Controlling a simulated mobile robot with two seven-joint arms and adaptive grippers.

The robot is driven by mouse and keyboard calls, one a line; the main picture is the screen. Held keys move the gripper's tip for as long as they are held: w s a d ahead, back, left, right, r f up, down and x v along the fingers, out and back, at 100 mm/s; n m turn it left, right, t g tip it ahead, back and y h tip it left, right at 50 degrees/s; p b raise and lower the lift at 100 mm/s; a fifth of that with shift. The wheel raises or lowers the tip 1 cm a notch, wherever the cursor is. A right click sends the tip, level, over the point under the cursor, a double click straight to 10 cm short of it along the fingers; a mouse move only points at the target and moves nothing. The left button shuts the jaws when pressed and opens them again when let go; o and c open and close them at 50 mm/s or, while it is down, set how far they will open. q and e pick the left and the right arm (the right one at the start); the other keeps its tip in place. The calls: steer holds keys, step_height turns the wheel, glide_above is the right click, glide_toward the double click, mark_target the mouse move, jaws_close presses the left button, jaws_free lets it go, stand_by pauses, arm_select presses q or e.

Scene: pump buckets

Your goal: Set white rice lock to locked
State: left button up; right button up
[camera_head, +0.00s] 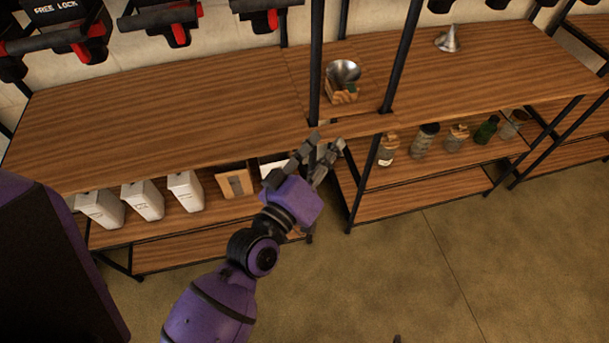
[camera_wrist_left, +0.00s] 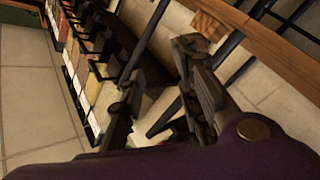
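A row of black dispenser bottoms with red parts runs along the top left edge of the head view. The nearest dispenser (camera_head: 75,42) carries a plate reading "FREE LOCK" (camera_head: 56,6). Others (camera_head: 172,22) stand to its right. I cannot tell which one is white rice, and its lock setting is not readable. My left gripper (camera_head: 327,143) is open and empty at the shelf's front edge, well away from the dispensers. In the left wrist view its fingers (camera_wrist_left: 162,62) stand apart, with the dispenser row (camera_wrist_left: 85,75) beyond at upper left. My right gripper is not in view.
The wooden shelf top (camera_head: 160,115) is mostly clear. A metal scoop or bowl (camera_head: 343,72) sits in a small box on it, and a metal funnel (camera_head: 448,40) stands farther right. White containers (camera_head: 142,200) and jars (camera_head: 424,138) fill lower shelves. Black posts (camera_head: 315,60) rise near my gripper.

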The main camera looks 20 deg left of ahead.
arm_select(q)
steer(key=s+a+f+g+y, duration=0.1)
steer(key=s+a+f+g, duration=0.1)
steer(key=f, duration=0.4)
steer(key=shift+s+a+f+m, duration=0.15)
steer(key=shift+s+a+m, duration=0.25)
steer(key=shift+s+a, duration=0.3)
